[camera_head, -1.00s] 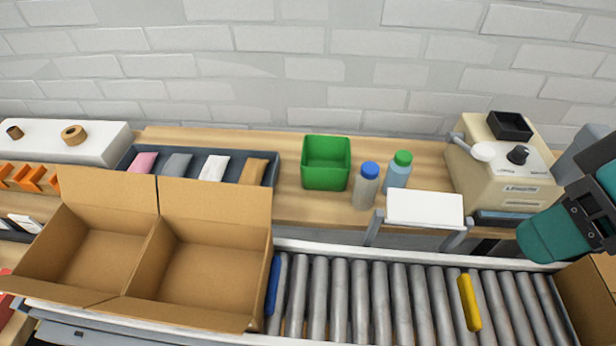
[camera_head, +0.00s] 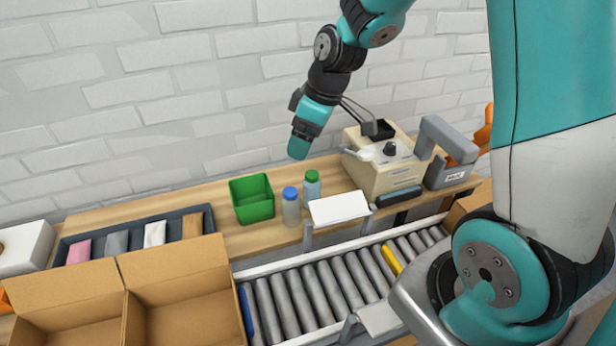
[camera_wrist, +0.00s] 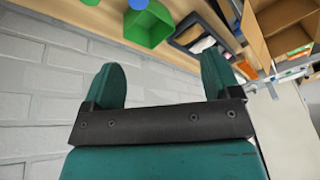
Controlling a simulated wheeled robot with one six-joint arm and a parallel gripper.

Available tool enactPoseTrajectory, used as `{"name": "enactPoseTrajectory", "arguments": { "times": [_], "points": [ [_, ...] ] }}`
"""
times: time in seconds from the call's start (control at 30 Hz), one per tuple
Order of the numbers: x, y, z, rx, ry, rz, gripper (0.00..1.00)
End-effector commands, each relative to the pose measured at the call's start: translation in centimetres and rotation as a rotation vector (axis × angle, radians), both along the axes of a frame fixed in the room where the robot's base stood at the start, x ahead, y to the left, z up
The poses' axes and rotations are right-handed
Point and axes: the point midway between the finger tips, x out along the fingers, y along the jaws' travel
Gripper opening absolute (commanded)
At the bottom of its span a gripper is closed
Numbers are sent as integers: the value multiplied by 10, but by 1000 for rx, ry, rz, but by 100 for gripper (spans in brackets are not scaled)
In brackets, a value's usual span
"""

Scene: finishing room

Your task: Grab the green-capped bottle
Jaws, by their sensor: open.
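The green-capped bottle (camera_head: 312,191), with a pale blue body, stands upright on the wooden bench. A blue-capped bottle (camera_head: 291,210) stands just left of it, close beside it. In the head view my gripper (camera_head: 299,148) points down, above and behind the green-capped bottle, apart from it. In the wrist view my gripper (camera_wrist: 162,72) has its two teal fingers spread, with nothing between them. At the top edge there, a bit of green cap (camera_wrist: 90,2) and a blue cap (camera_wrist: 138,4) show; the bottle bodies are cut off.
A green bin (camera_head: 252,203) stands left of the bottles. A white panel (camera_head: 339,208) on a stand is in front and right of them. A beige machine (camera_head: 383,172) stands farther right. A roller conveyor (camera_head: 320,290) runs along the front, with an open cardboard box (camera_head: 178,265) at left.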

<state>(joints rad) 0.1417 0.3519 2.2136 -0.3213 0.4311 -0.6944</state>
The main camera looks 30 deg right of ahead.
Motion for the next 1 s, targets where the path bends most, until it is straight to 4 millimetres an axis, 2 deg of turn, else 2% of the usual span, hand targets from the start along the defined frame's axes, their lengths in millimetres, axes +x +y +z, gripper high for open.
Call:
{"name": "enactPoseTrajectory", "arguments": {
  "times": [0.03,0.1,0.2,0.3,0.4,0.73,0.9,1.0],
  "points": [
    [14,-24,-3,-17,-3,1,83],
    [27,-51,-18,-44,-21,17,83],
    [37,-77,-35,-73,-35,38,83],
    [42,-90,-49,-88,-44,53,83],
    [45,-92,-68,-93,-46,59,83],
    [59,-76,-142,-94,-46,61,83],
    [64,-71,-164,-94,-47,61,83],
    [66,-70,-168,-94,-48,59,83]
  ]
}}
